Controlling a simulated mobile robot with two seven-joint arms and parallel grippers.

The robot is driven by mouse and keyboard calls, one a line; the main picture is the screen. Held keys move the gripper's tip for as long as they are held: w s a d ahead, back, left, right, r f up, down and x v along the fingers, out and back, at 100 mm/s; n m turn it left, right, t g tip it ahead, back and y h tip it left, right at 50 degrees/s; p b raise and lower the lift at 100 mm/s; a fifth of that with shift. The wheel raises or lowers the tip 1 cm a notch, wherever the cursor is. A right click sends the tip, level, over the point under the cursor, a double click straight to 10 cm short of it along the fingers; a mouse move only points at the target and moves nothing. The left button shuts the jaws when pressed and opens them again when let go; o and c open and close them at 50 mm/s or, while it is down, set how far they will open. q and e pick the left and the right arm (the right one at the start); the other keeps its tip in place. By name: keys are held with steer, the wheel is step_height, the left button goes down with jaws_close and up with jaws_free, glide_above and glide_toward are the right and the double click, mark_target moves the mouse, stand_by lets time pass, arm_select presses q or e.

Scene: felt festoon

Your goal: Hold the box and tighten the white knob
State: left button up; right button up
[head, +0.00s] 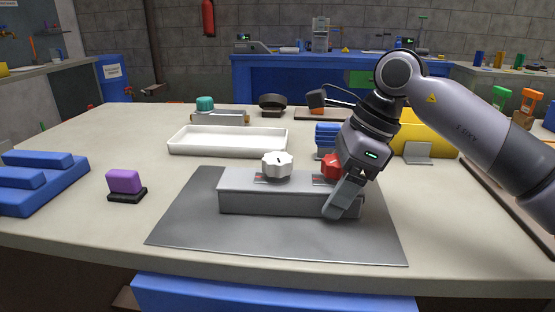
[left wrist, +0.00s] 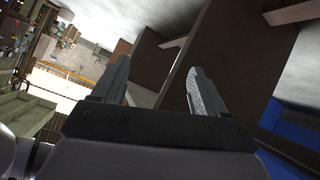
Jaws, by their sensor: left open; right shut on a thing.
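A long grey box (head: 275,203) lies on a dark grey mat (head: 190,232) on the bench. A white knob (head: 277,165) stands on its top, left of the middle. A red knob (head: 331,166) stands further right on the top, partly hidden by my right gripper. My right gripper (head: 343,207) comes down from the right and is shut on the right end of the grey box. The far finger is mostly hidden. My left gripper (left wrist: 152,88) is open and empty in the left wrist view, away from the box. It is not in the head view.
A white tray (head: 228,153) lies behind the box. A purple block on a black base (head: 125,183) and a blue stepped block (head: 38,197) are at the left. A yellow bin (head: 412,140) stands behind my right arm. The bench left of the mat is partly clear.

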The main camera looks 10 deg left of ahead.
mark_target(272, 161)
arm_select(q)
steer(key=w+d+r+m+t+h, duration=0.1)
steer(key=w+r+m+h, duration=0.15)
steer(key=r, duration=0.65)
steer(key=w+d+r+m+h, duration=0.2)
steer(key=r+h, duration=0.2)
steer(key=r, duration=0.6)
steer(key=w+a+r+n+t+y, duration=0.6)
steer(key=w+a+r+n, duration=0.2)
steer(key=a+r, duration=0.3)
steer(key=w+a+r+n+t+y, duration=0.1)
steer(key=w+a+n+t+y, duration=0.4)
steer(key=a, duration=0.5)
steer(key=shift+m+g+y, duration=0.25)
steer(key=shift+m+g, duration=0.15)
steer(key=shift+m, duration=0.15)
steer(key=x, duration=1.1)
steer(key=shift+s+f, duration=0.15)
steer(key=shift+f, duration=0.05)
steer(key=c, duration=1)
